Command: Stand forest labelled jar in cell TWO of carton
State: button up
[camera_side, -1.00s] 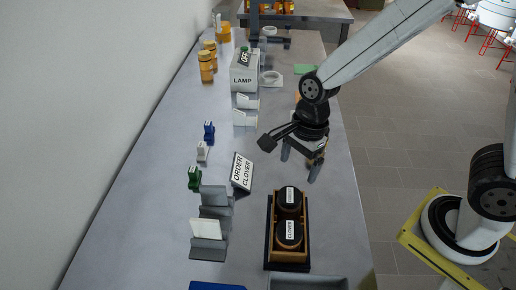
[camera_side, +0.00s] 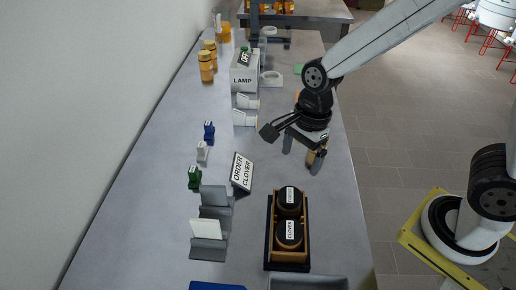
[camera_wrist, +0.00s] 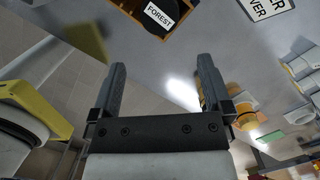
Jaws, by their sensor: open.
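The wooden carton (camera_side: 305,232) stands on a dark base near the front of the bench. Two dark-lidded jars stand upright in it. The nearer jar (camera_side: 289,236) reads CLOVER. The farther jar (camera_side: 289,197) has a label too small to read in the side view. In the wrist view a jar lid reading FOREST (camera_wrist: 159,16) sits inside the carton (camera_wrist: 183,34), which is cut off by the top edge. Cell numbers do not show. My gripper (camera_side: 302,155) is open beyond the carton's far end, apart from it. In the wrist view no jar shows between its fingers (camera_wrist: 161,68).
An ORDER CLOVER sign (camera_side: 242,171) and grey holders (camera_side: 214,210) stand left of the carton. A lamp box (camera_side: 244,75) reading OFF and amber jars (camera_side: 206,66) stand farther back. A grey tray (camera_side: 308,283) lies in front. The bench between sign and gripper is clear.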

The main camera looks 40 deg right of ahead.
jog(key=s+d+f+n+t+h, duration=0.1)
jog(key=s+d+f+n+t, duration=0.1)
jog(key=d+n, duration=0.8)
jog(key=n, duration=0.7)
jog(key=shift+d+n+t+h, duration=0.25)
jog(key=shift+n+t+h, duration=0.05)
jog(key=shift+n, duration=0.1)
